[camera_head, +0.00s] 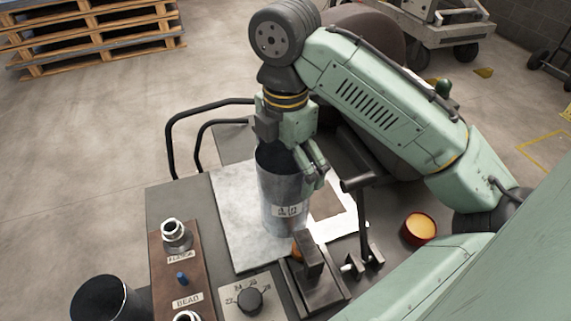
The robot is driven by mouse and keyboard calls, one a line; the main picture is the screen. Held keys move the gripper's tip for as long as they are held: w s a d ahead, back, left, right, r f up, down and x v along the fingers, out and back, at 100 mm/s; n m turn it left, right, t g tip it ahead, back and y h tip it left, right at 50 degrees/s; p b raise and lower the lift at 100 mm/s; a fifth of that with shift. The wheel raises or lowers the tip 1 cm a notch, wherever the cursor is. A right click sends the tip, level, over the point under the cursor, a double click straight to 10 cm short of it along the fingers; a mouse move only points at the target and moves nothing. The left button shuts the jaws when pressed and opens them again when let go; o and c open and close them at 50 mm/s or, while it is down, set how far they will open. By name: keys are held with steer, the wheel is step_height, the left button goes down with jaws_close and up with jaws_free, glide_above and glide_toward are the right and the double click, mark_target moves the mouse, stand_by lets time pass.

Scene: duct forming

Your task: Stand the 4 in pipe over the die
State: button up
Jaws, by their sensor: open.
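A grey metal pipe (281,190) with a white label stands nearly upright over the light metal plate in the middle of the bench. The label is too small to read surely, so I cannot confirm that it says 4 in. My gripper (316,178) is open at the pipe's upper right side, with its fingers close to the rim; I cannot tell whether they touch it. A die under the pipe does not show; the pipe and the dark clamp-like block hide its foot. Two metal fittings stand on the brown board, one (175,233) by a "FLANGE" label, the other (187,317) near "BEAD".
A dark block tool (312,270) and a post with a lever (362,225) stand close right of the pipe. A dial box (252,300) is in front. A red-rimmed tub (419,228) is at right. A dark open cylinder (103,299) is at lower left. Black rails (172,135) edge the bench.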

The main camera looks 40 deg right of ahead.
step_height(320, 180, up, 12)
steer(key=shift+f, duration=0.2)
steer(key=shift+s, duration=0.1)
stand_by(0.6)
